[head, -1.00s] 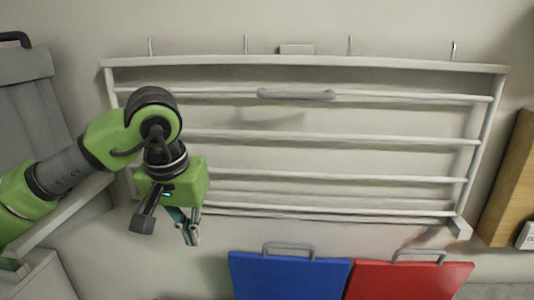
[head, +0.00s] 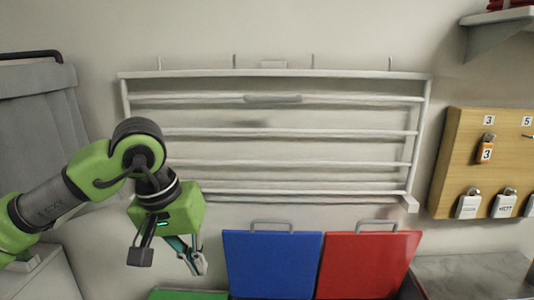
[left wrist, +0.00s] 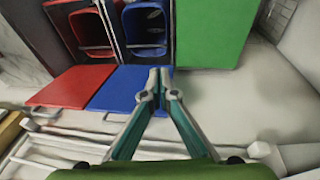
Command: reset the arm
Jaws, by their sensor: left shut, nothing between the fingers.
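My left arm comes in from the left in the head view, green and grey, bent at the elbow. My left gripper (head: 195,268) points down in front of the wall rack, left of the blue lid. It is shut and empty. In the left wrist view the two fingers (left wrist: 159,82) meet at their tips, over the blue lid. My right gripper is not in view.
A white wall rack (head: 270,132) hangs behind my arm. Below are a blue lid (head: 271,262), a red lid (head: 367,263) and a green lid (left wrist: 213,30). A grey bin (head: 38,120) stands at left.

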